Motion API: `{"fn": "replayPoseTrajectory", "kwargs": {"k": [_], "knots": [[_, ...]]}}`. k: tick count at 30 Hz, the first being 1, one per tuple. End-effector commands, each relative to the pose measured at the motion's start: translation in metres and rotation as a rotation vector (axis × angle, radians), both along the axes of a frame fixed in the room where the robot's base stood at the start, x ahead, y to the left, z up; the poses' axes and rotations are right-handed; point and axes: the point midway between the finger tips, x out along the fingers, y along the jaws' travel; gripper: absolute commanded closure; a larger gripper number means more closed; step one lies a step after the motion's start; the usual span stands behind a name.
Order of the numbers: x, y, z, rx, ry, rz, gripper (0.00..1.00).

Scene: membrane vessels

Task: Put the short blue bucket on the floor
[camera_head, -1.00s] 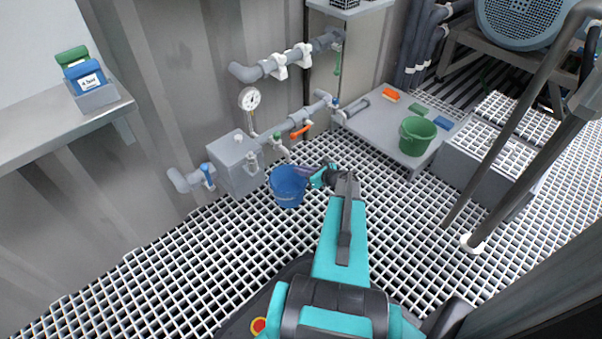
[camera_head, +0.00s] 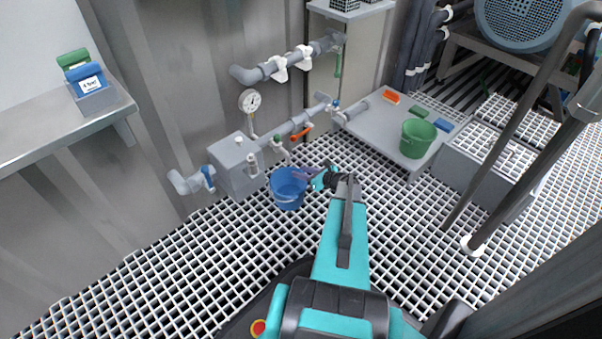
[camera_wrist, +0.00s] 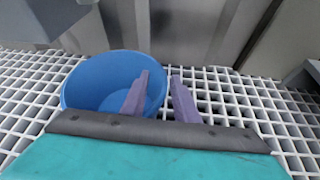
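The short blue bucket (camera_head: 287,190) is upright at the white grating floor (camera_head: 235,255), in front of the grey box on the wall pipes. It appears to rest on the grating, though its base is hard to make out. In the wrist view the bucket (camera_wrist: 95,85) shows its open mouth. My gripper (camera_wrist: 160,76) has its two purple fingers apart, one over the bucket's mouth and the other just outside the right rim. The rim lies between them, with no clear grip on it. In the head view my gripper (camera_head: 302,174) is at the bucket's right rim.
A green bucket (camera_head: 417,138) stands on a grey platform (camera_head: 375,125) with brushes. A grey valve box (camera_head: 237,165) and pipes are close behind the blue bucket. A shelf (camera_head: 60,125) is at the left. The grating at front left is clear.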

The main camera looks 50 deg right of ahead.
Motion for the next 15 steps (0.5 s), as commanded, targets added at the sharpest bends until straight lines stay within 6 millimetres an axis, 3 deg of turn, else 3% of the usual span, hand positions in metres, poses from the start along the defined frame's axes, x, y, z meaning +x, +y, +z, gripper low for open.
{"fn": "replayPoseTrajectory", "kwargs": {"k": [15], "knots": [[-0.064, -0.002, 0.033, 0.001, 0.000, -0.003, 0.72]]}}
